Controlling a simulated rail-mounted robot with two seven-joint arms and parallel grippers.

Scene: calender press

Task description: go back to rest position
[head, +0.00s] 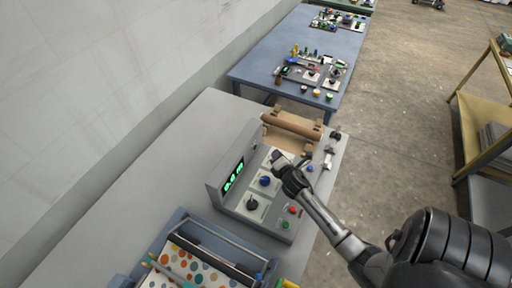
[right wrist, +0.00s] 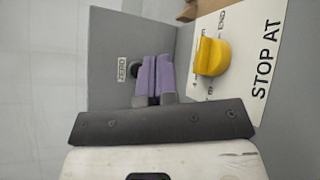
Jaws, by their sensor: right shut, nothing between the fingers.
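My right gripper (head: 278,158) is over the grey control box (head: 222,193) on the near table, its arm reaching in from the lower right. In the right wrist view its purple fingers (right wrist: 152,76) are shut together with nothing between them. They point toward the grey panel, beside a dark button (right wrist: 134,70) labelled ZERO. A yellow knob (right wrist: 211,56) on a white STOP AT plate (right wrist: 254,55) is just right of the fingers. I cannot tell whether the fingers touch the panel. My left gripper is not in view.
The control box has a green display (head: 233,175), a blue knob (head: 265,181) and a black knob (head: 252,204). A brown roller (head: 291,124) lies behind it. A dotted-sheet press (head: 190,262) stands in front. A blue table (head: 300,40) is beyond; open floor lies right.

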